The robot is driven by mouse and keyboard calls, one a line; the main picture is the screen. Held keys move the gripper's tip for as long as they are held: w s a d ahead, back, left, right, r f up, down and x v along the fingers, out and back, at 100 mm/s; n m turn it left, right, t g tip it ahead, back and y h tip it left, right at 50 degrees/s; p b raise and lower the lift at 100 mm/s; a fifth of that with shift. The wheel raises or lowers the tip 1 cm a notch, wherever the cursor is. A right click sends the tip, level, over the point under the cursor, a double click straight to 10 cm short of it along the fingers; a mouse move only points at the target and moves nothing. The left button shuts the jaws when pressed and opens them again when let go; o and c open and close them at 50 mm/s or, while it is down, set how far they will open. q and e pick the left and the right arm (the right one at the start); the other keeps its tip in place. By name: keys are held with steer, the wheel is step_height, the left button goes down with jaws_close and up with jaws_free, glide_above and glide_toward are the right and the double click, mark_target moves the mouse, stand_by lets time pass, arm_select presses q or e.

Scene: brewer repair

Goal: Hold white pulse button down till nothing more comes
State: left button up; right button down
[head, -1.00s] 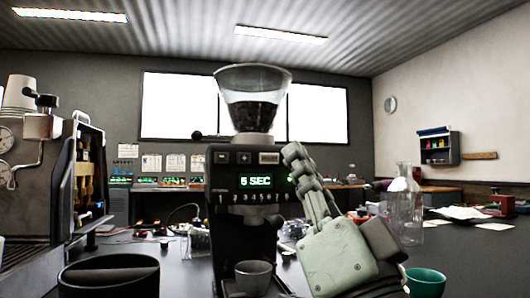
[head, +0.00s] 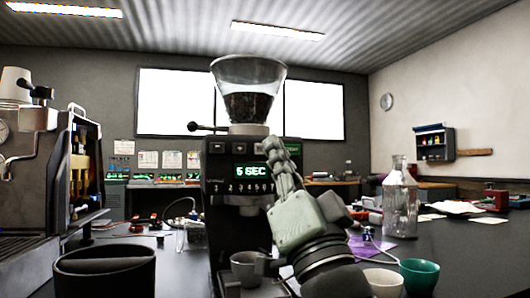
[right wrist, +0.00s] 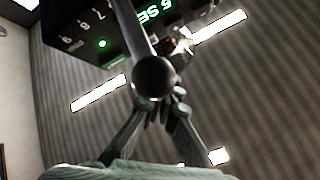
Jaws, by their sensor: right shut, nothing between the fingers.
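The dark grinder (head: 222,188) stands in the middle of the head view, its display (head: 254,172) reading 5 SEC. Two buttons (head: 227,148) show at the left of its top row. The white pulse button is not clear; the row's right end is hidden behind my right gripper (head: 271,146). That gripper is shut and empty, its fingertips at the upper right of the panel; I cannot tell whether they touch or press. The clear hopper (head: 248,90) holds dark beans. A grey cup (head: 244,268) stands under the spout. The display also shows in the right wrist view (right wrist: 152,12). My left gripper is not in view.
A dark ball-ended rod (right wrist: 153,77) crosses before the fingers in the right wrist view. An espresso machine (head: 35,190) and a black container (head: 104,274) stand left. A white cup (head: 383,281), a teal cup (head: 420,276) and a glass carafe (head: 399,205) stand right.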

mark_target(264, 139)
steer(key=shift+w+a, duration=0.3)
steer(key=shift+w, duration=0.55)
steer(key=shift+w, duration=0.1)
stand_by(0.8)
steer(key=shift+w+a, duration=0.1)
steer(key=shift+w, duration=0.2)
steer(key=shift+w+r, duration=0.35)
steer(key=shift+w, duration=0.1)
stand_by(1.6)
steer(key=shift+w+a+f, duration=0.15)
steer(key=shift+w+f, duration=0.05)
steer(key=shift+f, duration=0.25)
stand_by(0.6)
